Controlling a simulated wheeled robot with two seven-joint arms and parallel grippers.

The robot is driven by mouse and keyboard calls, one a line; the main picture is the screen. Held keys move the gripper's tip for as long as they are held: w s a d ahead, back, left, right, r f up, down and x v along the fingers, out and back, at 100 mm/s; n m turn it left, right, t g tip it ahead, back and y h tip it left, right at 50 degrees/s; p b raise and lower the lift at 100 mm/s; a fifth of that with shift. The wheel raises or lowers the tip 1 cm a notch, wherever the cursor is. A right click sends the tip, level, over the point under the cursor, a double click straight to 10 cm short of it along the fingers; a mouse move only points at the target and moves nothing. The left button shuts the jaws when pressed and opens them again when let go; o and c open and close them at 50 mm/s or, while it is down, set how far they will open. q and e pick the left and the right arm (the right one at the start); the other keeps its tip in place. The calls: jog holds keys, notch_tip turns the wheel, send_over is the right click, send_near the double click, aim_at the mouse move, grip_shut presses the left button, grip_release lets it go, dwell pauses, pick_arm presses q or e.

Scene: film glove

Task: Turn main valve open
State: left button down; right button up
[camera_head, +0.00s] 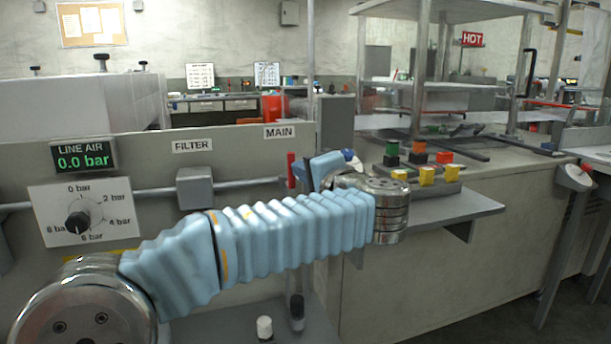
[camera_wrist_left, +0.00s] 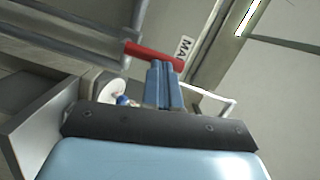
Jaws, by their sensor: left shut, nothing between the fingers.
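The main valve's red handle (camera_head: 291,170) stands upright in the head view, at the right end of the pipe on the grey panel, below the MAIN label (camera_head: 279,132). The red handle (camera_wrist_left: 148,53) also shows in the left wrist view, just beyond the fingertips. My left gripper (camera_head: 309,176) is just right of the handle, with its blue arm reaching in from the left. In the left wrist view the gripper's blue fingers (camera_wrist_left: 162,68) are together and empty. The tips overlap the handle's edge; I cannot tell whether they touch it. My right gripper is out of view.
The line air display (camera_head: 83,157) reads 0.0 bar, above a pressure dial (camera_head: 78,222). A filter box (camera_head: 195,187) sits on the pipe. A button box (camera_head: 425,180) with coloured buttons stands on a shelf behind the wrist. Two small knobs sit below the forearm.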

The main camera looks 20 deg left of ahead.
pick_arm(q)
jog(key=s+a+f+n+h+b, duration=0.2)
jog(key=a+n+b, duration=0.3)
jog(key=n+b, duration=0.7)
jog(key=s+h+b, duration=0.1)
jog(key=b, duration=0.2)
jog(key=shift+f+n+t+b, duration=0.3)
jog(key=shift+f+b, duration=0.05)
jog(key=shift+f, duration=0.05)
jog(key=shift+s+f+b, duration=0.1)
jog(key=shift+s+b, duration=0.05)
jog(key=shift+b, duration=0.15)
dwell(1.0)
dwell(0.4)
